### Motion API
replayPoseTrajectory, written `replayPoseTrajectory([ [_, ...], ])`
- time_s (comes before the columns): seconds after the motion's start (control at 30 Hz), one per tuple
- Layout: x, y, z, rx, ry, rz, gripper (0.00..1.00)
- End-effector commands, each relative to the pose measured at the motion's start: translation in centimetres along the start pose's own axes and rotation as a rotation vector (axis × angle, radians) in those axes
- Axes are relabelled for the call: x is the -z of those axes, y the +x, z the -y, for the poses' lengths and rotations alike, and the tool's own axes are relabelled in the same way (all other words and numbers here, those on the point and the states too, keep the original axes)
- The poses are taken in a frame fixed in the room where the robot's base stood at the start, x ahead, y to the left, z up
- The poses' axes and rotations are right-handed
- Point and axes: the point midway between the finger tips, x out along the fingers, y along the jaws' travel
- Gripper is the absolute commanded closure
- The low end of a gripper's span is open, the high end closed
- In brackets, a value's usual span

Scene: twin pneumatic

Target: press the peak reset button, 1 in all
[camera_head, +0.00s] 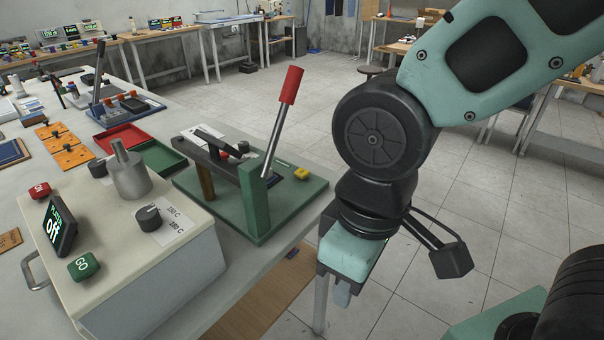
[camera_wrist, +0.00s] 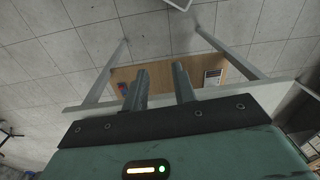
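No button in view carries a readable peak reset label. A small yellow button-like block (camera_head: 302,174) sits on the right part of a green base plate (camera_head: 290,207), beside a lever with a red handle (camera_head: 291,85). A small dark label or display lies next to it. My gripper (camera_head: 342,294) hangs past the table's right edge, in front and to the right of that plate, touching nothing that I can see. In the wrist view its two fingers (camera_wrist: 160,80) stand apart with nothing between them. The yellow block does not show in the wrist view.
A red tray (camera_head: 122,140) and green tray (camera_head: 160,159) lie behind. Open floor (camera_head: 480,230) is at right.

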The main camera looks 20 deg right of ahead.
Motion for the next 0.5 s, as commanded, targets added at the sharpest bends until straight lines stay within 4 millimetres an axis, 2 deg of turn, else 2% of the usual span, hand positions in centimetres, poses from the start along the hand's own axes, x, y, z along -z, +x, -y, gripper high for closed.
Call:
replayPoseTrajectory([
  [0.03,0.00,0.00,0.00,0.000,0.000,0.000,0.88],
  [0.07,0.00,0.00,0.00,0.000,0.000,0.000,0.96],
  [0.1,0.00,0.00,0.00,0.000,0.000,0.000,1.00],
  [0.5,0.00,0.00,0.00,0.000,0.000,0.000,1.00],
])
